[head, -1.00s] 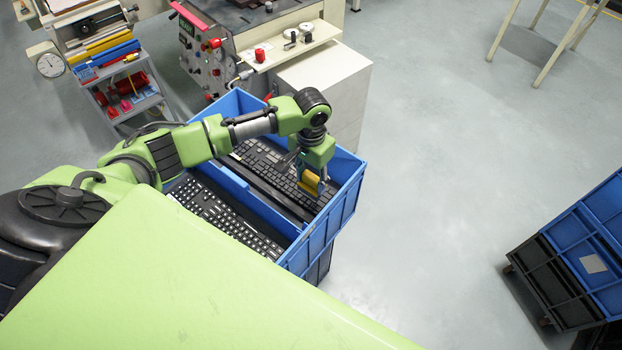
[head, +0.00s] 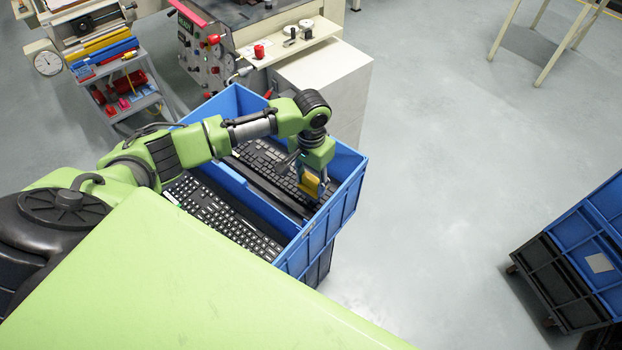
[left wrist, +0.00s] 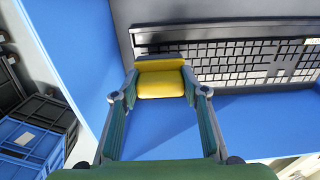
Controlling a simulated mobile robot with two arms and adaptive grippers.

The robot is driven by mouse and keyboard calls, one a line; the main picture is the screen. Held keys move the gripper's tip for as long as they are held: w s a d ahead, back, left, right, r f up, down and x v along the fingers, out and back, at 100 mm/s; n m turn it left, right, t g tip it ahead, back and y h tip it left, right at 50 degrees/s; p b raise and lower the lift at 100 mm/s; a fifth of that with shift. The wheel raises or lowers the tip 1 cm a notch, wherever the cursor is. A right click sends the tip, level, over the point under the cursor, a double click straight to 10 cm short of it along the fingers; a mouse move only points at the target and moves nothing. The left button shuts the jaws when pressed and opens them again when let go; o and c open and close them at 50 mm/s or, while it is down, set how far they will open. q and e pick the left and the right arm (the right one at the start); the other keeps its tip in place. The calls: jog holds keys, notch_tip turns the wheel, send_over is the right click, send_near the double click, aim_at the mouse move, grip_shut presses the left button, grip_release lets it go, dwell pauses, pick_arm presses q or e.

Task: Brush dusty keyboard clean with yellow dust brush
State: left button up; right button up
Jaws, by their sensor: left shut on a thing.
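My left gripper (head: 312,182) is shut on the yellow brush (head: 310,188) and points down into the far compartment of a blue bin (head: 345,205). A black keyboard (head: 262,160) lies in that compartment, and the brush is over its right end. In the left wrist view, the yellow brush (left wrist: 160,84) sits between the two fingertips, beside the end of the dark keyboard (left wrist: 235,62). I cannot tell whether its bristles touch the keys. Dust is too small to make out. My right gripper is not in view.
Another black keyboard (head: 220,215) with white key marks lies in the near compartment. Blue bin walls rise around both. A beige machine (head: 320,75) stands behind the bin, and a grey tool cart (head: 130,95) is at the left. Open floor lies right, toward stacked crates (head: 585,250).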

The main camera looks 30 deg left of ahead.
aim_at(311, 188)
pick_arm(q)
jog(key=shift+f+b, duration=0.5)
jog(key=shift+f, duration=1.3)
